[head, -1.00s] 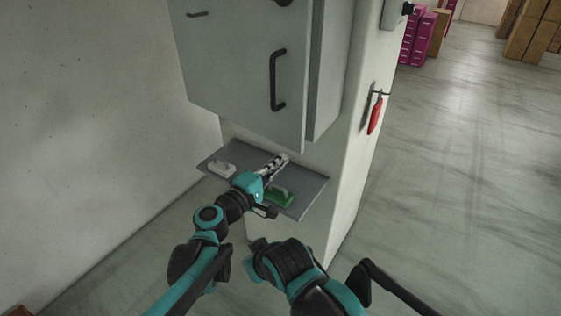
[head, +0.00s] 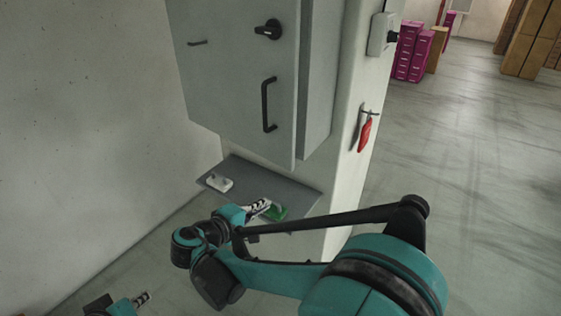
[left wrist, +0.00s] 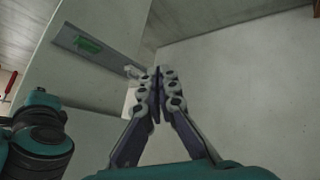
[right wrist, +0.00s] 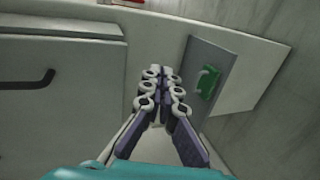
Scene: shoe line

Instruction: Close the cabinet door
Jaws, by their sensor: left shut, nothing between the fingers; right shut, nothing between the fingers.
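The grey cabinet door (head: 235,95) fills the upper middle of the head view, with a black bar handle (head: 268,105) and a black turning knob (head: 268,30). The bar handle (right wrist: 38,78) also shows in the right wrist view. My right gripper (head: 262,205) is shut and empty below the door, by the small shelf. My left gripper (head: 143,297) is shut and empty, low at the left, away from the door.
A grey shelf (head: 240,180) under the cabinet holds a white-handled item (head: 219,183) and a green-handled item (head: 276,211). A red-handled tool (head: 365,135) hangs on the pillar's side.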

